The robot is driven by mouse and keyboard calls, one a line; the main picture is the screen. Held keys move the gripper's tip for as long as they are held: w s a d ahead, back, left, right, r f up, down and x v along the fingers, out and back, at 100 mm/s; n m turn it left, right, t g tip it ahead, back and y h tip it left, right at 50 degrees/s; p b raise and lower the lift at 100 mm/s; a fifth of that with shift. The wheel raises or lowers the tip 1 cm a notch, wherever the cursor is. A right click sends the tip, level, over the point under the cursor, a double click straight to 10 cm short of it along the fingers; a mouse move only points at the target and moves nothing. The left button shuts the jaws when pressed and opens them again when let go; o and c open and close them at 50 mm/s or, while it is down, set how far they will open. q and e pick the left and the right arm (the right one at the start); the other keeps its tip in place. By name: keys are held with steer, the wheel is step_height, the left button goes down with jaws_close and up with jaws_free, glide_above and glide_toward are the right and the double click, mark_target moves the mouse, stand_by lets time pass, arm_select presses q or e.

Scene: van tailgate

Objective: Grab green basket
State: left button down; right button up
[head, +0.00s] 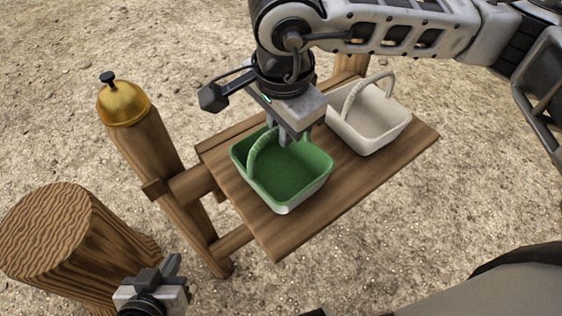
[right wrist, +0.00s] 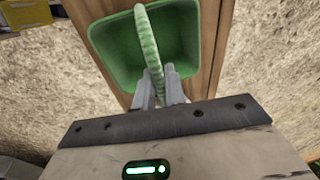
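The green basket (head: 290,178) stands upright on the wooden table (head: 365,180), with a pale outside, a green inside and an arched handle (head: 262,152). My right gripper (head: 290,138) points down over its far side. In the right wrist view, the basket (right wrist: 120,65) lies ahead. Its handle (right wrist: 147,45) runs between the two fingers (right wrist: 158,88). They are close to it on both sides, but I cannot tell whether they grip it. My left gripper (head: 170,272) is low in the head view, away from the table. Its finger state is unclear.
A white basket (head: 370,125) with a raised handle stands right of the green one. A post with a golden bell-like top (head: 123,103) and a wooden stump (head: 45,235) stand to the left. The table's front right is bare. Gravelly ground surrounds it.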

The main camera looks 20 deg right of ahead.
jaws_close()
steer(key=shift+r, duration=0.15)
